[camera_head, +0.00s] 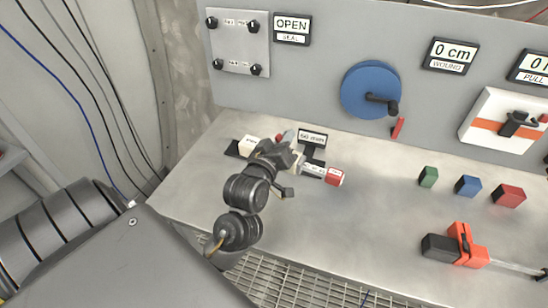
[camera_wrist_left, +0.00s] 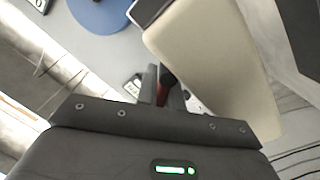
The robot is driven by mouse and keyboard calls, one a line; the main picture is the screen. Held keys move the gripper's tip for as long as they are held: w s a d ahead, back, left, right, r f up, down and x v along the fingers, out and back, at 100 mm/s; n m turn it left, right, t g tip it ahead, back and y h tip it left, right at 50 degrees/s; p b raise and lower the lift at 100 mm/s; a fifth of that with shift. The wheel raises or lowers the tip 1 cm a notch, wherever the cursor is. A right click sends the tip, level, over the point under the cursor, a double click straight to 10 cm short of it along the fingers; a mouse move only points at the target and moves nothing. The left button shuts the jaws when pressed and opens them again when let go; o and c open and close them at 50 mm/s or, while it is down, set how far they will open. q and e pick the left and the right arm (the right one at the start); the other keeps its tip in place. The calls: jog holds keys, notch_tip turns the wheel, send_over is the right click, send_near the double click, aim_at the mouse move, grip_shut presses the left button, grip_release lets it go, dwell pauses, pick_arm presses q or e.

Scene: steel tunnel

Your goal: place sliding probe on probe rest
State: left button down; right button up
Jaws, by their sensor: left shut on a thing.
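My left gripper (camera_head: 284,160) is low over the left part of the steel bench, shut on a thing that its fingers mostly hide. I take this to be the sliding probe; a dark red part of the probe (camera_wrist_left: 163,92) shows between the fingers in the left wrist view. A cream block (camera_head: 250,142) with a black end is close beside the gripper, and it looms large in the left wrist view (camera_wrist_left: 205,70). A "60 mm" display (camera_head: 312,137) stands just behind. A white piece with a red end (camera_head: 325,174) lies to the right. I cannot tell which part is the probe rest.
Green (camera_head: 428,177), blue (camera_head: 467,186) and red (camera_head: 508,195) blocks stand on the right of the bench. An orange and black tool (camera_head: 462,247) lies at the front right. The back panel carries a blue wheel (camera_head: 370,88) with a crank. The front middle of the bench is clear.

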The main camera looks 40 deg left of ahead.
pick_arm(q)
jog(key=w+a+f+n+y+p, duration=0.1)
jog(key=w+a+f, duration=0.15)
jog(key=a, duration=0.35)
jog(key=w+a+f+n+y, duration=0.1)
jog(key=w+a, duration=0.2)
jog(key=a, duration=0.3)
jog(key=shift+g, duration=0.4)
jog(key=w+a+f, duration=0.1)
jog(key=f, duration=0.2)
jog(key=w+a+f+p, duration=0.1)
jog(key=w+a+f, duration=0.1)
jog(key=f, duration=0.1)
jog(key=w+a+f, duration=0.1)
jog(key=f, duration=0.2)
jog(key=shift+w+a+p, duration=0.15)
jog(key=shift+a+p, duration=0.15)
jog(key=shift+p, duration=0.1)
jog(key=shift+f, duration=0.1)
pick_arm(e)
jog(key=shift+w+r, duration=1.05)
jog(key=shift+r, duration=0.2)
